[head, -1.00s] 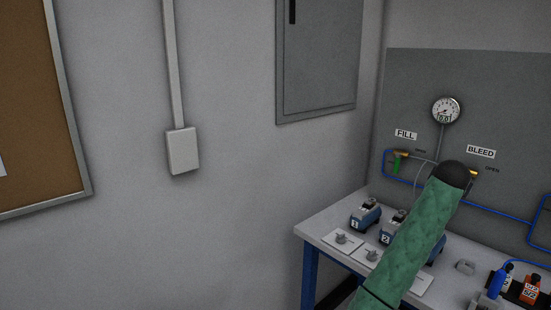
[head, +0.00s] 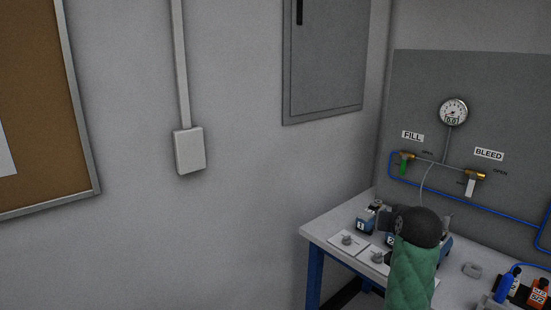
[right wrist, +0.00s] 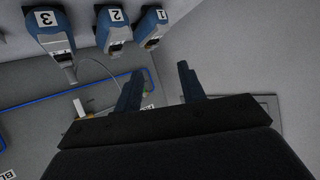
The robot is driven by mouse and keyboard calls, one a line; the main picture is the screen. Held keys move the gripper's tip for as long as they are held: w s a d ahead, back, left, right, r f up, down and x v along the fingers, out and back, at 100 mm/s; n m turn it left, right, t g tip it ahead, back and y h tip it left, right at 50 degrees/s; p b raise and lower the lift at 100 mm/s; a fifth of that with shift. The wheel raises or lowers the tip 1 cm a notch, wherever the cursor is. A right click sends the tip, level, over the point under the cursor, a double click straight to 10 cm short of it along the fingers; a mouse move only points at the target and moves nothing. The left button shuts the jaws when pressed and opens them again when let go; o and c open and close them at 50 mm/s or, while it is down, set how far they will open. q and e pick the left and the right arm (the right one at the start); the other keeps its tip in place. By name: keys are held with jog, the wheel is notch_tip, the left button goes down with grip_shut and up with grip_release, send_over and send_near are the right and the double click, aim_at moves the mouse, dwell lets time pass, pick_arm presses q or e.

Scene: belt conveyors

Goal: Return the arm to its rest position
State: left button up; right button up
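My right arm (head: 412,272), in a green quilted sleeve with a dark rounded joint, rises from the bottom of the head view in front of the bench. Its gripper is mostly hidden behind that joint in the head view. In the right wrist view my right gripper (right wrist: 159,78) has its two dark fingers apart with nothing between them. Blue devices numbered 1 (right wrist: 155,25), 2 (right wrist: 116,28) and 3 (right wrist: 50,30) show beyond the fingers, apart from them. My left gripper is not in view.
The bench (head: 320,232) stands against a grey panel with a gauge (head: 453,111), a green-handled FILL valve (head: 404,162) and a white-handled BLEED valve (head: 471,182). Open floor space and bare wall lie left of the bench.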

jog(key=s+a+f+n+g+y, duration=0.1)
jog(key=s+a+f, duration=0.35)
jog(key=f, duration=0.25)
jog(key=s+a+f+n+g+y, duration=0.1)
jog(key=s+a+f+n, duration=0.1)
jog(key=s+a+f, duration=0.4)
jog(key=s+a+f+n+g, duration=0.1)
jog(key=s+f+g, duration=0.3)
jog(key=s+f, duration=0.9)
jog(key=s+a+f+n+g+y, duration=0.1)
jog(key=s+a+f+g, duration=0.3)
jog(key=s+f, duration=1)
jog(key=s, duration=0.5)
jog(key=shift+s+a, duration=0.3)
jog(key=shift+s, duration=0.1)
